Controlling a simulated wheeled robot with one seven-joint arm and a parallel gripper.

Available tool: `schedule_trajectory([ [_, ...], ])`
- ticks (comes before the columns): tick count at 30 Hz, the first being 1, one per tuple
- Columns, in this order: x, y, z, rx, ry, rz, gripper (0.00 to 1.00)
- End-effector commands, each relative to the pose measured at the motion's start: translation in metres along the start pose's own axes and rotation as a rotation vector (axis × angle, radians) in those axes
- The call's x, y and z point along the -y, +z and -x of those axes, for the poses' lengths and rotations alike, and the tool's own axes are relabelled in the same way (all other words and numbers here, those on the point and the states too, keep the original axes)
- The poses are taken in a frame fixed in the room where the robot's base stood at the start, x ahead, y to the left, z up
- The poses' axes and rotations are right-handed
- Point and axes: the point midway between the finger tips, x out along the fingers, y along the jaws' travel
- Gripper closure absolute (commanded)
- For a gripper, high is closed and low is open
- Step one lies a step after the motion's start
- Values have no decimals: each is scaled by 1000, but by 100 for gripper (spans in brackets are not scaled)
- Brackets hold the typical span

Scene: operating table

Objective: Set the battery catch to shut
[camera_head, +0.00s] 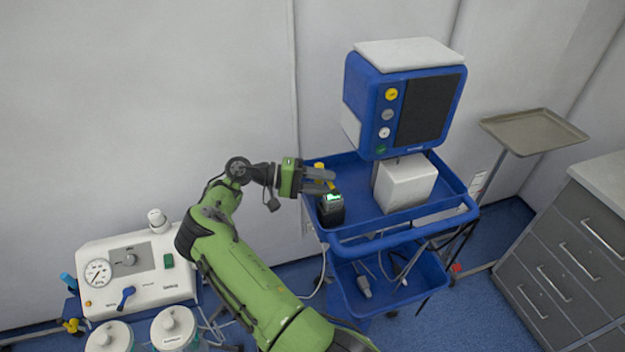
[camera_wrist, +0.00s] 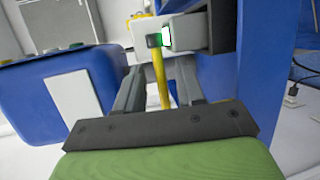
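A small black device with a lit green screen (camera_head: 331,207) stands at the left end of the blue trolley's top tray. A yellow bar (camera_head: 331,185) shows by my fingertips; it may be the battery catch, but I cannot tell. My gripper (camera_head: 334,180) is above the device, pointing right. In the wrist view my gripper (camera_wrist: 159,74) has its two fingers apart, with the yellow bar (camera_wrist: 161,82) between them and a gap on each side. The green-lit screen (camera_wrist: 166,37) is just beyond the fingertips. Whether the catch is open or shut is unclear.
A blue monitor (camera_head: 366,103) on a white block (camera_head: 406,183) stands right of my gripper. A metal tray (camera_head: 534,131) and grey drawers are at right; a white gauge unit (camera_head: 138,270) is at lower left.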

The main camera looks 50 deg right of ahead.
Motion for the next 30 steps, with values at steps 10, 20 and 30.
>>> schedule_trajectory([
  [10,0,-1,72,-10,7,0,62],
  [20,0,0,117,-4,2,1,62],
  [30,-8,-2,110,12,-15,-32,82],
])
